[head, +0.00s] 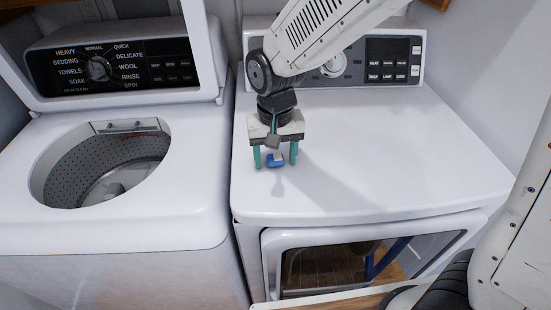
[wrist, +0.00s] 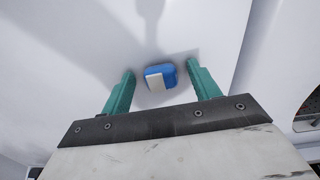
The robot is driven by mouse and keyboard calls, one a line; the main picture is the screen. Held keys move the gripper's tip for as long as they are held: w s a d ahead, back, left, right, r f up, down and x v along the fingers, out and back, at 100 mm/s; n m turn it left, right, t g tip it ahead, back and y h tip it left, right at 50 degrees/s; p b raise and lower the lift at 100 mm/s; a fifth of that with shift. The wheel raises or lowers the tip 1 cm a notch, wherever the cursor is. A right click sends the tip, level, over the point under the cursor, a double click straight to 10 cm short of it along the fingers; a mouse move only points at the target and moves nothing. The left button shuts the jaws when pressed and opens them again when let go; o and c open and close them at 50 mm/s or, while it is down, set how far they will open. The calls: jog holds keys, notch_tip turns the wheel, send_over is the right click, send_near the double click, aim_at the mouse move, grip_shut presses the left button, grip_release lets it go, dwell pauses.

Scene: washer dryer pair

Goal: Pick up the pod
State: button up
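The pod (head: 275,160) is a small blue piece with a white part, on the white top of the dryer (head: 380,150) near its left side. It also shows in the wrist view (wrist: 166,74), between and slightly beyond my fingertips. My gripper (head: 275,160) points down over it, with one teal finger on each side. In the wrist view my gripper (wrist: 160,78) is open, with a gap between the pod and each finger. The head view does not show clearly how high the fingertips are above the dryer top.
The washer (head: 190,215) stands to the left with its lid (head: 205,50) raised and its drum (head: 90,165) open. The dryer's control panel (head: 390,60) rises behind the top. The dryer top to the right of my gripper is clear. The dryer's front door (head: 275,262) is below.

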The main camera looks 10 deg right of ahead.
jog(key=c, duration=0.8)
jog(key=shift+c, duration=0.2)
jog(key=shift+r, duration=0.1)
jog(key=shift+r, duration=0.5)
notch_tip(320, 180, up, 2)
jog(key=shift+r, duration=0.2)
jog(key=s+r, duration=0.1)
jog(key=s, duration=1.5)
jog(key=shift+a+r, duration=0.2)
jog(key=shift+a, duration=0.05)
